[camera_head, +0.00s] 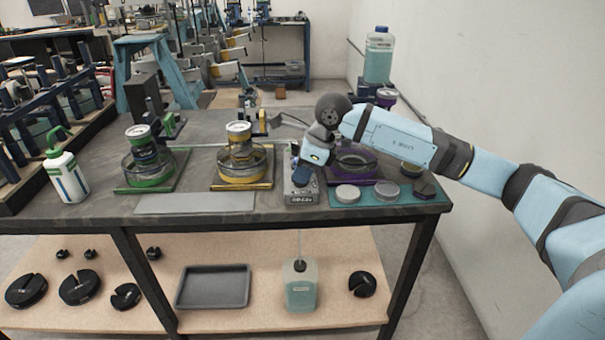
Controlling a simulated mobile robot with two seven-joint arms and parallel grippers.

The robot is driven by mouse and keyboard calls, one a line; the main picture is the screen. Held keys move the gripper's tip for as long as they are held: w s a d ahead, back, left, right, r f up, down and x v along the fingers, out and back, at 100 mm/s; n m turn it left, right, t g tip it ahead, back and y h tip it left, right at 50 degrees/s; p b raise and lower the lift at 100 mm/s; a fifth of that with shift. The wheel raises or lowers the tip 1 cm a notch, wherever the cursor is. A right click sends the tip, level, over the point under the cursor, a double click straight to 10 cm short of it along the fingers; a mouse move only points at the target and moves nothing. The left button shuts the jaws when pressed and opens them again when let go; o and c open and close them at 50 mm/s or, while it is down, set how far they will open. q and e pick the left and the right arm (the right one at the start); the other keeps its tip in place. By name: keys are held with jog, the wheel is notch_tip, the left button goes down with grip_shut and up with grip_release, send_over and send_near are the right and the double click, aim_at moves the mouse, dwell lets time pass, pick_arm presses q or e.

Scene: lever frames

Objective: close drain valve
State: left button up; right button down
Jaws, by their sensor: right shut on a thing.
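A small grey unit (301,195) with a dark label stands at the front edge of the workbench. A thin tube runs down from it to a bottle of pale green liquid (301,291) on the lower shelf. My right gripper (303,176) comes down onto the top of this unit, shut on a small part there that I take to be the drain valve's lever. The gripper and wrist hide most of that part, so its angle cannot be told. My left gripper is not in view.
A green-ringed device (148,168) and a yellow-ringed one (242,164) stand left of the unit. A purple-framed device (357,160) is close on the right, behind a teal mat (408,193) with discs. A white bottle (66,170) stands at the left end.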

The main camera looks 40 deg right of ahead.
jog(key=shift+f+n+g, duration=0.15)
jog(key=shift+n+g, duration=0.15)
jog(key=shift+n, duration=0.5)
jog(key=shift+a+n, duration=0.1)
jog(key=shift+n, duration=0.2)
jog(key=c, duration=1.2)
grip_release()
jog(key=shift+s, duration=0.1)
jog(key=shift+o, duration=0.2)
